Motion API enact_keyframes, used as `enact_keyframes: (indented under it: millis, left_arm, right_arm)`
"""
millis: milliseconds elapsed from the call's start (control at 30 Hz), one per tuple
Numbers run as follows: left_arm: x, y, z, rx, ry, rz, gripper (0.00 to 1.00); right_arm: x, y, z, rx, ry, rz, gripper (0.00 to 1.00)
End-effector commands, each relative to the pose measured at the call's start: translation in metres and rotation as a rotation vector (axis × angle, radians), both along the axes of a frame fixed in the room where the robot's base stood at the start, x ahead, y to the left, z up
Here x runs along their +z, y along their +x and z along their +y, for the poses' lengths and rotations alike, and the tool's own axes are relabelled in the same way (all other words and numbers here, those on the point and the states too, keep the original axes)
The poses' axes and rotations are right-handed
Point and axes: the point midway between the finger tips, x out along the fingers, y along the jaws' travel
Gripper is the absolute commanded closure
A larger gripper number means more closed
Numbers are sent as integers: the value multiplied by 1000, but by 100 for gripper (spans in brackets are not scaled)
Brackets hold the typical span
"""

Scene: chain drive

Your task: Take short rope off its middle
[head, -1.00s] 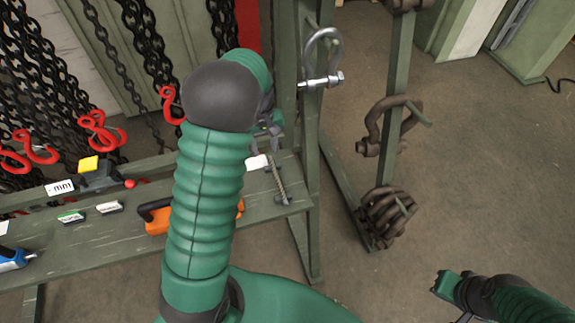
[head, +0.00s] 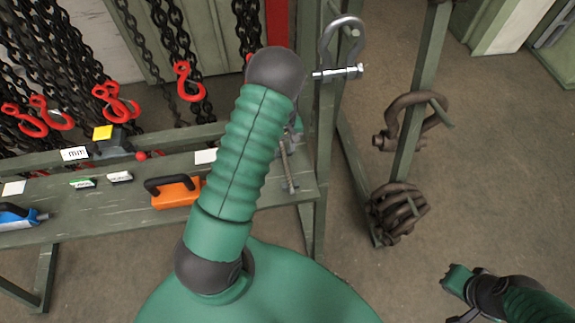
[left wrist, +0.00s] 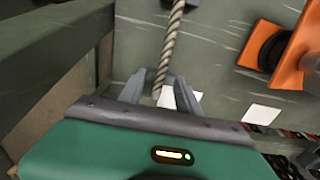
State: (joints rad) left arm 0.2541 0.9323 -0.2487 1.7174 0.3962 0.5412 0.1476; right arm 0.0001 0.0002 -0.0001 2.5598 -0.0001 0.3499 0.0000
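The short rope (head: 285,165) is a thin, light twisted rope at the right end of the green bench, beside my left forearm. Its near end meets a small grey metal fitting (head: 290,187); its far end is hidden by my arm. In the left wrist view the rope (left wrist: 170,45) runs down between the fingers of my left gripper (left wrist: 160,92). These fingers are apart, with a gap visible beside the rope. In the head view my left gripper is mostly hidden behind my arm. My right gripper (head: 454,292) is low at the right, away from the bench; its fingers are unclear.
An orange tool (head: 176,191) and a blue tool (head: 18,215) lie on the bench. Black chains with red hooks (head: 187,82) hang behind. A large shackle (head: 341,50) hangs on the green post. Rusty shackles (head: 398,210) are further right. Open floor lies at the right.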

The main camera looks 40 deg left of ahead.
Motion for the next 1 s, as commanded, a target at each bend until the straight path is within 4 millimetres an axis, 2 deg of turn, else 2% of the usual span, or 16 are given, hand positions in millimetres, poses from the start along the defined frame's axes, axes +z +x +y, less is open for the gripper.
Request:
enact_keyframes:
  millis: [133, 367, 667, 1000]
  left_arm:
    - [-21, 0, 1, 1, 0, 2, 60]
    - [-24, 1, 1, 1, 1, 0, 60]
    - [-24, 1, 1, 1, 1, 0, 100]
    - [-23, 1, 1, 0, 1, -1, 100]
  right_arm:
    - [2, 0, 0, 0, 0, 0, 100]
    - [2, 0, 0, 0, 0, 0, 100]
    - [2, 0, 0, 0, 0, 0, 100]
    - [2, 0, 0, 0, 0, 0, 100]
